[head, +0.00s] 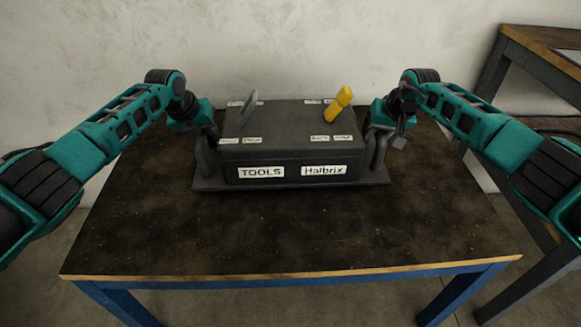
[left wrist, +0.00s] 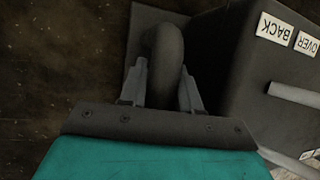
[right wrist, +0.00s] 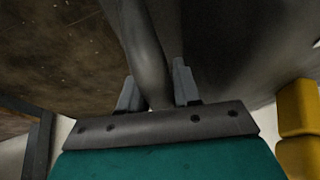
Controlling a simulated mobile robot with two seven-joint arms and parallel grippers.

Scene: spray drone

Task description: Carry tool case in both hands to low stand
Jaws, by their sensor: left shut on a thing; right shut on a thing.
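The dark grey tool case (head: 290,150) with "TOOLS" and "Halbrix" labels sits on a dark table, on a flat base plate. A grey handle and a yellow handle (head: 339,104) stick up from its top. My left gripper (head: 207,138) is shut on the left side handle, whose curved bar shows between the fingers in the left wrist view (left wrist: 163,60). My right gripper (head: 382,130) is shut on the right side handle, whose bar shows between the fingers in the right wrist view (right wrist: 146,55). I cannot tell any gap under the case.
The table (head: 290,235) has a worn dark top, a wooden front edge and blue legs; its front part is clear. A second dark-topped table or stand (head: 545,50) with a wooden edge is at the right. A pale wall stands close behind.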

